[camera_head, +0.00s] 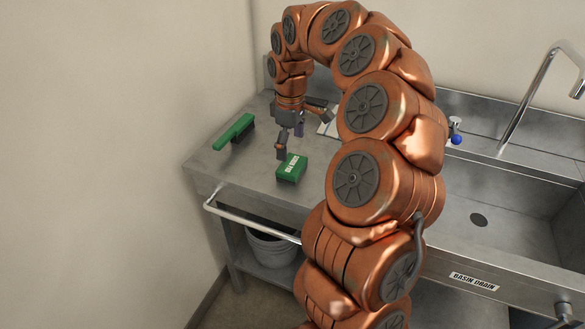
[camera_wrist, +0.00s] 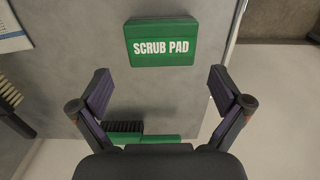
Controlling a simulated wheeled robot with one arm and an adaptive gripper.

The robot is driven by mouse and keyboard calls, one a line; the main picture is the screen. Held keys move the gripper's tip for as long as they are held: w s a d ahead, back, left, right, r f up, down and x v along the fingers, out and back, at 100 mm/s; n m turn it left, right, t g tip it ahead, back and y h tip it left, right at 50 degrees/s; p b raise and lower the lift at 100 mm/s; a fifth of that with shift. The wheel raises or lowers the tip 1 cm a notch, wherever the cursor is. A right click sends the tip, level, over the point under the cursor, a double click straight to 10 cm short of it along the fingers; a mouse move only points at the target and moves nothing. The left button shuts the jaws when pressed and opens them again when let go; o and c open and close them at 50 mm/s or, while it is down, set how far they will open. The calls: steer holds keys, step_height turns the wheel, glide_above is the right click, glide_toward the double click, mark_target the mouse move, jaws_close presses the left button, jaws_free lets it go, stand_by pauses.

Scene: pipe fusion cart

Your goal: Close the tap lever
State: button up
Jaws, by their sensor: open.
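The tap lever (camera_head: 456,139) shows as a small blue knob on a pale valve, just right of my arm in the head view. Part of the valve may be hidden by my arm, and I cannot tell the lever's exact angle. The chrome tap spout (camera_head: 529,95) rises behind the basin at the right. My gripper (camera_head: 290,141) hangs over the left counter, well left of the lever. In the wrist view its fingers (camera_wrist: 158,92) are spread apart with nothing between them. The lever is not in the wrist view.
A green scrub pad (camera_head: 291,169) lies on the counter (camera_head: 212,172) near my gripper. A green brush (camera_head: 235,132) lies behind it to the left. In the wrist view another brush (camera_wrist: 12,98) and a paper sheet (camera_wrist: 12,32) show. The sink basin (camera_head: 520,235) is empty.

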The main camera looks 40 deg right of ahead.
mark_target(292, 164)
steer(key=shift+s+d+f+p, duration=0.15)
steer(key=shift+f+p, duration=0.2)
steer(key=shift+f, duration=1.3)
steer(key=shift+s+a+f+p, duration=0.1)
steer(key=shift+f+p, duration=0.2)
steer(key=shift+f, duration=1.35)
steer(key=c, duration=0.9)
steer(key=shift+r+b, duration=0.55)
steer(key=shift+r, duration=1.3)
steer(key=shift+s, duration=0.6)
steer(key=s+a+r+b, duration=0.1)
steer(key=s+a+b, duration=0.2)
steer(key=s, duration=1.1)
steer(key=shift+a+r, duration=0.2)
steer(key=shift+a, duration=0.45)
steer(key=shift+s, duration=0.15)
